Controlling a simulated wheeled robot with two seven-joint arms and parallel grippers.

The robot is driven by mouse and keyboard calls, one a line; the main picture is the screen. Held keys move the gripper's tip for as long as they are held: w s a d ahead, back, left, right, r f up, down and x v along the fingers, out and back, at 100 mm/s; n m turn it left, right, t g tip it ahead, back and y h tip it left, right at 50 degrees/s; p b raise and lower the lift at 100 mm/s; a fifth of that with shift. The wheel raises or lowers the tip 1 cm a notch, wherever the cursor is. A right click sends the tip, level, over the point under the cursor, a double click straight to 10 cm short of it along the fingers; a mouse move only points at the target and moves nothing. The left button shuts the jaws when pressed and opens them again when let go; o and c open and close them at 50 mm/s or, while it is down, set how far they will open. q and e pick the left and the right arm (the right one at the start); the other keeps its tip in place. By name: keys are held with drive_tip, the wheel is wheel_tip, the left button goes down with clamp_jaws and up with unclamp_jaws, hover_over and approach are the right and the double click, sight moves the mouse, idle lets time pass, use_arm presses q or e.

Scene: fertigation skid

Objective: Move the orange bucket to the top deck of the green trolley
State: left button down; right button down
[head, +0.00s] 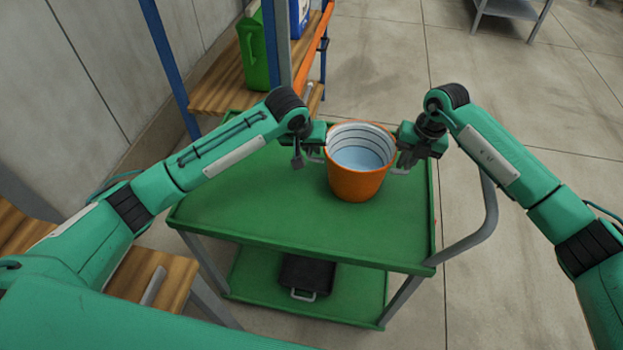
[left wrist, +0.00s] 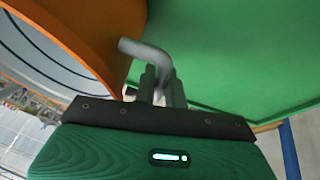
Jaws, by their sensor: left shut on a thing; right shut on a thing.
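The orange bucket (head: 357,184) is upright over the top deck (head: 270,215) of the green trolley. It has a pale, ringed inside and a grey handle on each side. I cannot tell whether its base touches the deck. My left gripper (head: 316,156) is shut on the bucket's left handle, and my right gripper (head: 402,169) is shut on its right handle. In the left wrist view, the fingers (left wrist: 160,85) close on the bent grey handle (left wrist: 146,50), beside the orange wall (left wrist: 90,30) and above the green deck (left wrist: 225,50).
A black case (head: 307,273) lies on the trolley's lower deck. The trolley's grey push bar (head: 488,215) curves up at the right. A rack with wooden shelves (head: 225,88) and a green jug (head: 253,55) stands behind at the left. The top deck is otherwise clear.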

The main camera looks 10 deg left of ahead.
use_arm(q)
drive_tip(key=shift+w+a+f, duration=0.1)
drive_tip(key=shift+a+f, duration=0.05)
drive_tip(key=shift+f, duration=0.15)
use_arm(e)
drive_tip(key=shift+d+f, duration=0.15)
drive_tip(key=shift+f, duration=0.15)
use_arm(q)
drive_tip(key=c, duration=1.5)
unclamp_jaws()
use_arm(e)
drive_tip(key=c, duration=1.5)
unclamp_jaws()
use_arm(q)
drive_tip(key=shift+o, duration=0.2)
use_arm(e)
drive_tip(key=shift+o, duration=0.2)
use_arm(q)
drive_tip(key=shift+r, duration=0.15)
drive_tip(key=shift+s+r, duration=0.25)
drive_tip(key=shift+r, duration=0.05)
use_arm(e)
drive_tip(key=shift+r, duration=0.15)
use_arm(q)
drive_tip(key=v, duration=0.7)
use_arm(e)
wheel_tip(320, 180, up, 12)
drive_tip(key=d, duration=0.2)
drive_tip(key=shift+f, duration=0.2)
